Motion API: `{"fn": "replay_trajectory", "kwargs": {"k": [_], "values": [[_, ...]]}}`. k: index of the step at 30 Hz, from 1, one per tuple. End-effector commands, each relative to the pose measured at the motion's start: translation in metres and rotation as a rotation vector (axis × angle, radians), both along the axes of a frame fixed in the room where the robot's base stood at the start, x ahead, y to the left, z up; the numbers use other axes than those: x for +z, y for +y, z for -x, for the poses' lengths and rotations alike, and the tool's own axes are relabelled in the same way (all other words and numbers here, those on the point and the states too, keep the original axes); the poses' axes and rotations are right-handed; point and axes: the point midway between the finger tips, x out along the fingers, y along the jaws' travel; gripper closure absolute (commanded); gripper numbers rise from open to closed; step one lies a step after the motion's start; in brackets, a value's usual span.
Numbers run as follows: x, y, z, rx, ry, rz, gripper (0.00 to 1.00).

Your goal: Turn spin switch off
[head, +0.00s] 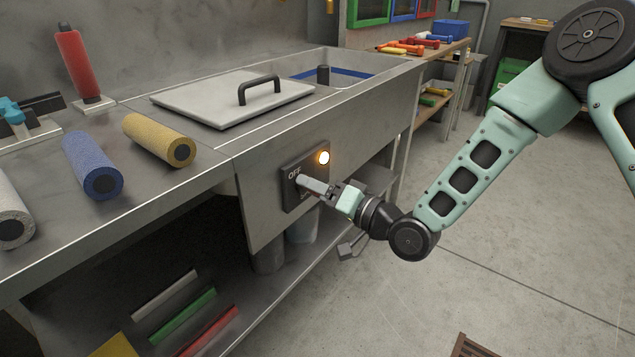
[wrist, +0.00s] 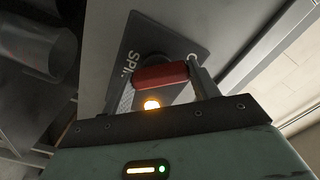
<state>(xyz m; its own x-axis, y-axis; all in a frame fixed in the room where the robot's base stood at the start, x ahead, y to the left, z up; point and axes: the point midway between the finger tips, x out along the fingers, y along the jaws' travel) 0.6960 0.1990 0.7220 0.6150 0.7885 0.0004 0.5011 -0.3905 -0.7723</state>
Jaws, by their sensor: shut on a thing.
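The spin switch is a dark panel (head: 291,191) on the front of the steel counter, with a lit amber lamp (head: 323,157) at its upper right. "OFF" is readable at its upper left. My gripper (head: 316,186) reaches it from the right, its fingers at the panel. In the wrist view the switch's red lever (wrist: 160,75) lies between the two fingers, with "SPI" readable on the panel (wrist: 150,35) and the lamp (wrist: 152,104) glowing. The gripper is shut on the lever. In the head view the fingers hide the lever and part of the lower lettering.
A grey lid (head: 215,100) with a black handle lies on the counter beside an open basin (head: 350,62). Blue (head: 90,165) and yellow (head: 158,138) rollers lie at the left. A lower shelf (head: 290,290) runs below the switch.

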Motion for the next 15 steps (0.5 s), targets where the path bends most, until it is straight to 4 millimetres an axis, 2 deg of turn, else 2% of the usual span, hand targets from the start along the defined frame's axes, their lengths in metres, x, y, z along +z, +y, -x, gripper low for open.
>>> {"fn": "replay_trajectory", "kwargs": {"k": [15], "values": [[0.0018,-0.002,-0.0012,-0.003,0.369,-0.288,0.63]]}}
